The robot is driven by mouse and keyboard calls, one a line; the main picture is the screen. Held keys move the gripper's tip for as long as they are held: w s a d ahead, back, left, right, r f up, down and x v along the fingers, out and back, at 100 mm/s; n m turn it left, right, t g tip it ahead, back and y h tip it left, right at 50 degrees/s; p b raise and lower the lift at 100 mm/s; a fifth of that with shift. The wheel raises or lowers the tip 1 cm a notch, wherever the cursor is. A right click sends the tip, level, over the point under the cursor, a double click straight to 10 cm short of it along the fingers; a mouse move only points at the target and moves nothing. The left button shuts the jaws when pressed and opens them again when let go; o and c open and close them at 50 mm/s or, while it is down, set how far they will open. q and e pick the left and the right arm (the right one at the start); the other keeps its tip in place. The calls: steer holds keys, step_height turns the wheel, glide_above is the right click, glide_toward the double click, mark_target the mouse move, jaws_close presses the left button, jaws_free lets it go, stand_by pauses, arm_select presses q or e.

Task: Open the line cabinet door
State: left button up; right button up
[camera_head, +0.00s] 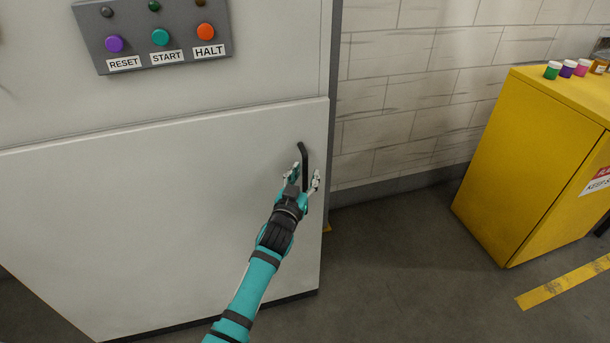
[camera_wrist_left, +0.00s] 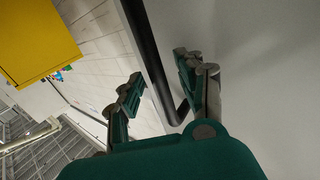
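The line cabinet door (camera_head: 150,220) is the large white lower panel in the head view, and it looks shut. A black bar handle (camera_head: 302,150) stands near its upper right edge. My left gripper (camera_head: 306,174) is at the handle's lower part, with one finger on each side. In the left wrist view the handle (camera_wrist_left: 147,50) runs between the spread fingers of the left gripper (camera_wrist_left: 158,80), closer to the right-hand finger. A gap shows on the other side, so the gripper is open around the handle. My right gripper is not in view.
Above the door is a grey button panel (camera_head: 137,49) with RESET, START and HALT buttons. A yellow cabinet (camera_head: 525,150) with small colored jars on top stands at the right. Grey floor (camera_head: 400,270) is clear between the cabinets. A tiled wall (camera_head: 420,90) is behind.

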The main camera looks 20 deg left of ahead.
arm_select(q)
steer(key=shift+w, duration=0.25)
jaws_close()
stand_by(0.6)
